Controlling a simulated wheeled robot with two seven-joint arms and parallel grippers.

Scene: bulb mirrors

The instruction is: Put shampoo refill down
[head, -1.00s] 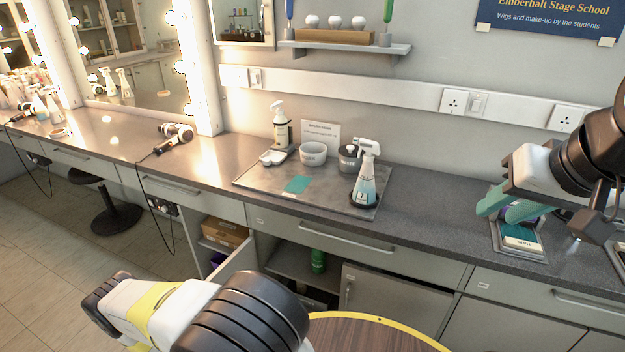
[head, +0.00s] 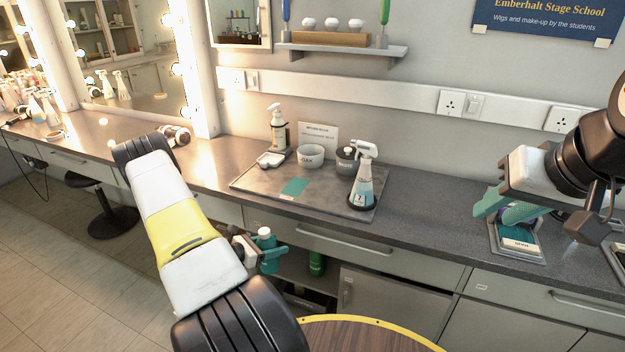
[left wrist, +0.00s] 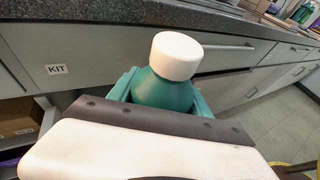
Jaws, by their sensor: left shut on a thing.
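The shampoo refill is a teal bottle (left wrist: 163,85) with a white cap in the left wrist view. It is upright between the teal fingers of my left gripper (left wrist: 165,95), which is shut on it. In the head view the bottle (head: 266,243) and my left gripper (head: 262,254) are in front of the counter, below its top, by the open cupboard. A grey tray (head: 250,179) on the counter carries a teal patch (head: 295,187). My right gripper (head: 507,207) is low over a small tray at the right; its fingers partly hide a purple item, and its grip is unclear.
The grey tray holds a pump bottle (head: 278,133), a bowl (head: 310,156), a dark jar (head: 347,160) and a spray bottle (head: 363,180). A green bottle (head: 317,264) stands in the open cupboard. A round wooden table (head: 370,338) is near me. Counter right of the tray is clear.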

